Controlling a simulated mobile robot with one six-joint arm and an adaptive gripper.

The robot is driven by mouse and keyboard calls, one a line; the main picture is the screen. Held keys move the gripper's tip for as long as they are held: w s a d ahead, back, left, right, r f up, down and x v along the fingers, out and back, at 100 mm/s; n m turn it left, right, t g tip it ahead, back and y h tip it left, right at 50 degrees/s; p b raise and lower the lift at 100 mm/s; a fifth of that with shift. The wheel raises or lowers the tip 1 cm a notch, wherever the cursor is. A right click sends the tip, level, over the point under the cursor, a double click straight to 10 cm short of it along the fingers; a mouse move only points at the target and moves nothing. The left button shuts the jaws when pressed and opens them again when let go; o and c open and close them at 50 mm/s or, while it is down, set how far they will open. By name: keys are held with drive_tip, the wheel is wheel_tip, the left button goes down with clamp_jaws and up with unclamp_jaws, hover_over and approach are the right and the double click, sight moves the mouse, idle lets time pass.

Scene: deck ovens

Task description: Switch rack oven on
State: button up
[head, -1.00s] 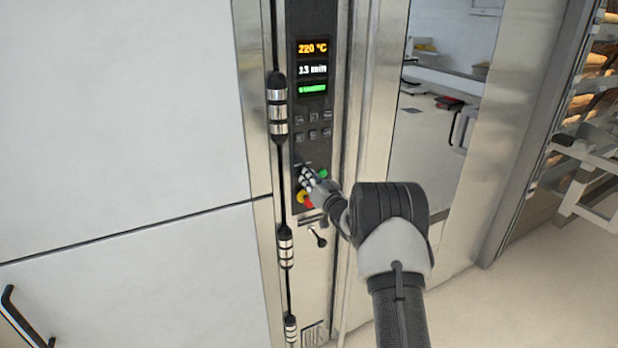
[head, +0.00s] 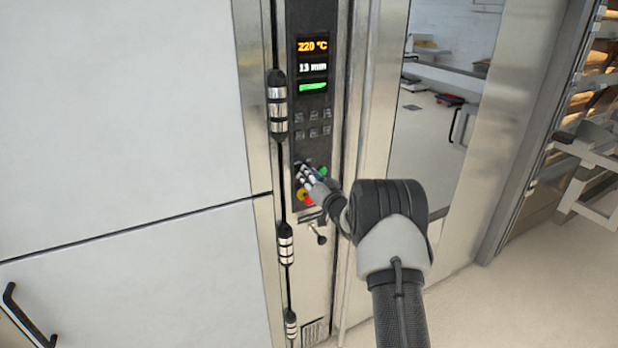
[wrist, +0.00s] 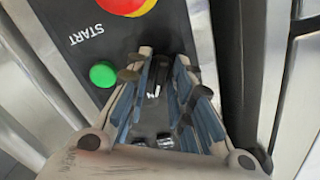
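The rack oven's narrow black control panel (head: 313,140) stands in the middle of the head view. Its lit display (head: 312,66) reads 220 °C and 13 min above a green bar whose text is unreadable. My gripper (head: 304,172) is at the panel's lower part. In the wrist view my gripper (wrist: 164,60) has its fingers apart on either side of a small dark knob-like part (wrist: 154,86); contact is unclear. A green button (wrist: 103,74) marked START lies just left of the fingers. A red button on a yellow base (wrist: 128,5) is at the top edge.
A large pale door (head: 120,110) with a dark handle (head: 22,315) fills the left. A vertical rod with metal hinge-like parts (head: 277,105) runs close beside the panel. A rack with loaves (head: 598,90) stands far right. The floor (head: 520,300) at lower right is clear.

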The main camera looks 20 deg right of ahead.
drive_tip(key=shift+o, duration=0.5)
drive_tip(key=s, duration=1.2)
drive_tip(key=shift+d, duration=0.2)
